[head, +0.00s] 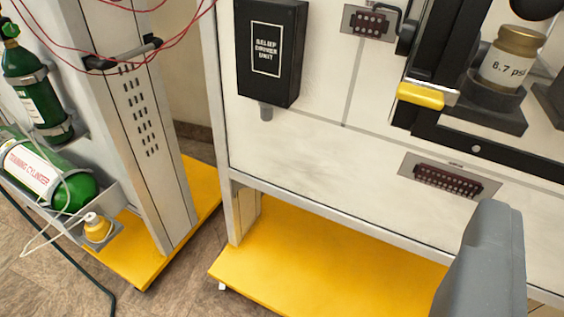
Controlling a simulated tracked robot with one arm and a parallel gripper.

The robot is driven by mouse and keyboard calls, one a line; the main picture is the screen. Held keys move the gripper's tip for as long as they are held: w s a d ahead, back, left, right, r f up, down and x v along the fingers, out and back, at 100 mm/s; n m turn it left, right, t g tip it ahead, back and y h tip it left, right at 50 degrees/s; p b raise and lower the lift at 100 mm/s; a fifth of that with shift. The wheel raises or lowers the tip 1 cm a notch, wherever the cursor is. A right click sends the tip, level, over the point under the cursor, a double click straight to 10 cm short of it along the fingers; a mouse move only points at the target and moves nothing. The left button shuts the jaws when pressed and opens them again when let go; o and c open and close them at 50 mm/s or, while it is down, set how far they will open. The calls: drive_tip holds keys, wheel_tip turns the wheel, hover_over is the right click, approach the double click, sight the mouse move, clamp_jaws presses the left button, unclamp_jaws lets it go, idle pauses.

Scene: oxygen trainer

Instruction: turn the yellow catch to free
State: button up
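A yellow catch (421,95) shows at the upper right, a short bar lying roughly level at the left end of a black bracket. A bright metal strip runs along its top edge. Beside it, to the right, a brass-capped canister (507,60) marked 8.7 psi stands in a black holder (490,105). A grey part of my gripper (486,255) rises from the bottom edge at the lower right, below the catch and apart from it in the picture. Its other finger is not seen, so its opening is hidden.
A black relief dinner unit box (270,50) hangs on the white panel (320,150). Connector plates (447,180) sit on the panel. A yellow base (320,265) juts out below. Green cylinders (45,175) and red wires (140,60) are at the left.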

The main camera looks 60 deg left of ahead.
sight(420, 104)
drive_tip(key=s+a+f+y, duration=0.3)
drive_tip(key=s+a+y, duration=0.1)
drive_tip(key=shift+n+g, duration=0.3)
drive_tip(key=shift+d+p+x, duration=0.25)
drive_tip(key=shift+p+x, duration=0.75)
drive_tip(key=shift+x, duration=5.75)
drive_tip(key=shift+w+r, duration=0.1)
drive_tip(key=shift+w, duration=0.1)
